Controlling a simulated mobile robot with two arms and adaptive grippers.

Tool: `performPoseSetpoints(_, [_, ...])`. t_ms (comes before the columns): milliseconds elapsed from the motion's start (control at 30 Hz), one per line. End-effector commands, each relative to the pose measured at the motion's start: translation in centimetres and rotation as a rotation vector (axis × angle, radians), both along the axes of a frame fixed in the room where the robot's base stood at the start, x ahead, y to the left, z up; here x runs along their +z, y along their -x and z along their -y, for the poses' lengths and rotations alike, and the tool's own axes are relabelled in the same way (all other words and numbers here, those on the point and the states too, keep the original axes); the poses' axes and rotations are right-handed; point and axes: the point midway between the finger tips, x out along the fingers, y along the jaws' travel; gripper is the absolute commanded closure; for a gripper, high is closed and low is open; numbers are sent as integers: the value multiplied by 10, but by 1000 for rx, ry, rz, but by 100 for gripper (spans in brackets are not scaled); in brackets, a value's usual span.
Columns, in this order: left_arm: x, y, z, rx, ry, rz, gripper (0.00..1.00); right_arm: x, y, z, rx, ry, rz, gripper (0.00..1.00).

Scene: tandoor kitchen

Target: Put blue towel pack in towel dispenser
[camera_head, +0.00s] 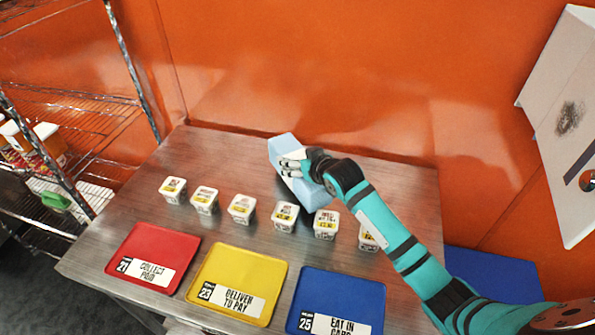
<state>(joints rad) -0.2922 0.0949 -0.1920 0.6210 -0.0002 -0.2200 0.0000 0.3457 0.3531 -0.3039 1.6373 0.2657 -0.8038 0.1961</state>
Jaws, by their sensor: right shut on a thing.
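The blue towel pack (284,147) is a pale blue block at the back of the steel table, lying at a slant. My right gripper (291,168) is shut on the pack, with its fingers over the pack's near left side. The gripper and wrist hide part of the pack. I cannot tell whether the pack touches the table. A white wall-mounted box (560,100) at the upper right, cut by the picture edge, looks like the towel dispenser. My left gripper is not in view.
The steel table (150,215) bears several small white labelled tubs (241,208) in a row. In front lie a red tray (150,245), a yellow tray (245,275) and a blue tray (345,295). A wire rack (75,100) stands left. The orange wall (350,80) is behind.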

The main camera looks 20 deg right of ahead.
Motion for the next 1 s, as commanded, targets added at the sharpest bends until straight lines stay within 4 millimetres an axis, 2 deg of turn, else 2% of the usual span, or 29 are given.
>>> performPoseSetpoints(200, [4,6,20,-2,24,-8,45,-29,0,0,-1,1,-1,77])
performPoseSetpoints(367, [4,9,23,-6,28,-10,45,-34,0,0,0,1,1,77])
performPoseSetpoints(600, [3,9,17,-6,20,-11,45,-37,1,0,0,1,0,77])
performPoseSetpoints(633, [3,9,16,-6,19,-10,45,-38,1,0,0,1,-3,24])
performPoseSetpoints(800, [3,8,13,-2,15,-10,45,-38,1,0,0,1,-3,2])
performPoseSetpoints(1000, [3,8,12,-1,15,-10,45,-37,1,0,0,1,-3,0])
